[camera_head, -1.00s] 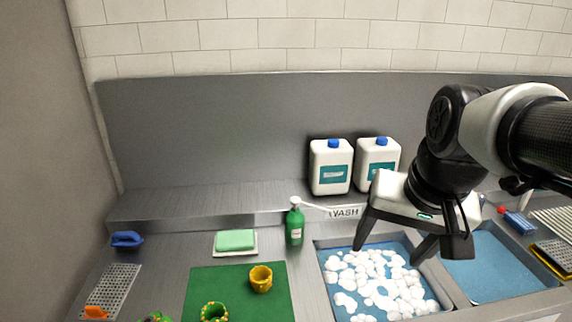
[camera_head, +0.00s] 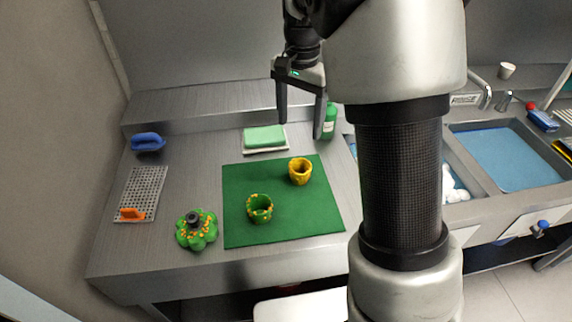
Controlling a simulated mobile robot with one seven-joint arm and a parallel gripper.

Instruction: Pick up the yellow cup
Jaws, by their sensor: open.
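The yellow cup (camera_head: 300,171) stands upright on the upper right part of a green mat (camera_head: 285,228). My gripper (camera_head: 301,122) is open and empty, with its fingers pointing down. In the picture it is above the cup, near the back of the counter, and apart from it. My arm fills the right middle of the view and hides part of the sink.
A green cup (camera_head: 259,208) stands on the mat. A green flower-shaped object (camera_head: 196,229) is left of the mat. A sponge (camera_head: 264,137) and green bottle (camera_head: 329,123) are behind. A blue-handled brush (camera_head: 148,142) and perforated tray (camera_head: 147,186) are left.

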